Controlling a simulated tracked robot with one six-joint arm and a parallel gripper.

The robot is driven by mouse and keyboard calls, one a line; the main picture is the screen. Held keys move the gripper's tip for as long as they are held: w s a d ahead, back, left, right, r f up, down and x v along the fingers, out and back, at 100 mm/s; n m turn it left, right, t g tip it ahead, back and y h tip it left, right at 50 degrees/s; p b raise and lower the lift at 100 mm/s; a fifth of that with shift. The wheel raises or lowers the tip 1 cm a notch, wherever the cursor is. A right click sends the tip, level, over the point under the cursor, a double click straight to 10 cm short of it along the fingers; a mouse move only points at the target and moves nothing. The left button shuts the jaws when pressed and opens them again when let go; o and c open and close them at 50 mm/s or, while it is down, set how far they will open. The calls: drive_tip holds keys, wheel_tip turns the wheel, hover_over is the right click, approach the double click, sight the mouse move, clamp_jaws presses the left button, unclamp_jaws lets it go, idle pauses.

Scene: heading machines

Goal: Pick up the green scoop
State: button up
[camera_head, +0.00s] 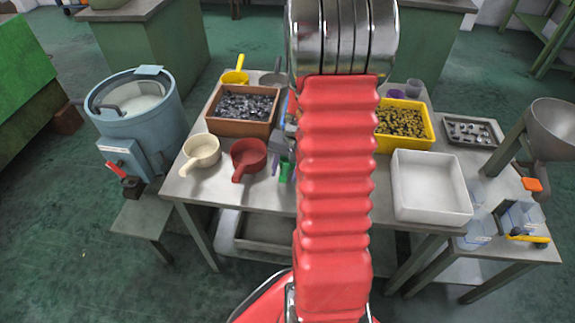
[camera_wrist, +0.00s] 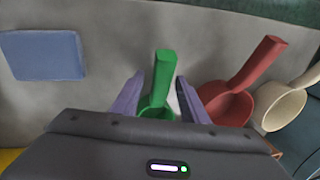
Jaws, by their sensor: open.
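The green scoop (camera_wrist: 165,72) lies on the table in the wrist view, its handle pointing up the picture and its bowl partly hidden behind my gripper's body. My gripper (camera_wrist: 158,92) is open, with one finger on each side of the scoop; I cannot tell whether either touches it. In the head view, a small part of the green scoop (camera_head: 284,169) shows at the left edge of my red arm, which hides the rest.
A red scoop (camera_head: 249,156) and a cream scoop (camera_head: 201,152) lie to the left. A brown bin (camera_head: 240,132) of dark parts, a yellow bin (camera_head: 432,137) and a white tray (camera_head: 431,186) stand on the table (camera_head: 222,200). A blue block (camera_wrist: 44,55) lies left in the wrist view.

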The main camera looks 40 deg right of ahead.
sight(285, 168)
drive_tip(key=shift+c, duration=0.4)
clamp_jaws()
drive_tip(key=shift+r, duration=0.1)
wheel_tip(285, 168, up, 10)
drive_tip(key=shift+f, duration=0.1)
idle(0.6)
idle(0.4)
